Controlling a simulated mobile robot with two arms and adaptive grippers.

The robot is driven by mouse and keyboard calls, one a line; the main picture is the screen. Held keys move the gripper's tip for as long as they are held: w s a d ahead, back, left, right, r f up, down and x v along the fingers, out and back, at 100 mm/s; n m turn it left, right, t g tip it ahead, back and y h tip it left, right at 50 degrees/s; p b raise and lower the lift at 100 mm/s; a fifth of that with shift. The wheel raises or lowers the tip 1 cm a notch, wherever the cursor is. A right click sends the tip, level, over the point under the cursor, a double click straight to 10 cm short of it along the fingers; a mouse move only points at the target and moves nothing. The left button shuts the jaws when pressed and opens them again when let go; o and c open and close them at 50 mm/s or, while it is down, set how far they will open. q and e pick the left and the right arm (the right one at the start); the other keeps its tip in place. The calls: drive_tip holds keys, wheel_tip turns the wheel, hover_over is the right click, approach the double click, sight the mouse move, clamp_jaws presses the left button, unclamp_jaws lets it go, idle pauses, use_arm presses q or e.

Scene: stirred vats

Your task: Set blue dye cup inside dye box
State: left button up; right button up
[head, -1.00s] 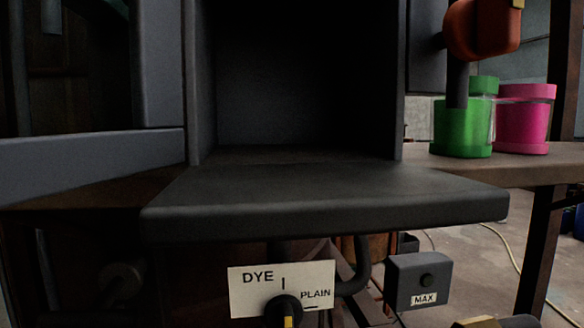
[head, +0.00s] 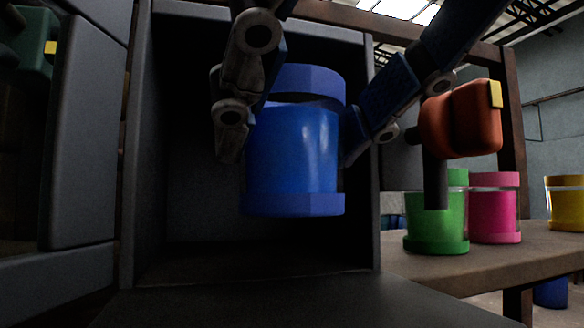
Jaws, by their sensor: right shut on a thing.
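The blue dye cup (head: 292,150), with a blue lid band and base, hangs upright in front of the opening of the dark dye box (head: 150,150). My right gripper (head: 292,125) is shut on the cup, with one finger on each side of it. The cup's bottom is above the box floor, apart from it. I cannot tell how far it reaches into the box. The box is open at the front, and its visible inside is empty; the cup hides part of the back. My left gripper is not in view.
A dark ledge (head: 300,308) juts out below the opening. On the right, a wooden shelf (head: 420,278) carries a green cup (head: 437,235), a pink cup (head: 494,215) and a yellow cup (head: 568,203). An orange fitting (head: 465,125) with a dark pipe hangs over the green cup.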

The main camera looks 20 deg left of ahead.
drive_tip(key=w+a+p, duration=0.1)
drive_tip(key=w+a, duration=0.1)
drive_tip(key=w+a+p, duration=0.1)
drive_tip(key=w+a, duration=0.2)
drive_tip(key=shift+w+a, duration=0.1)
drive_tip(key=shift+a, duration=0.2)
drive_tip(key=shift+d+f+p, duration=0.1)
drive_tip(key=shift+f+p, duration=0.4)
drive_tip(key=shift+f, duration=1.25)
drive_tip(key=shift+f, duration=0.1)
drive_tip(key=shift+f+b, duration=0.1)
drive_tip(key=shift+b, duration=0.2)
drive_tip(key=o, duration=1)
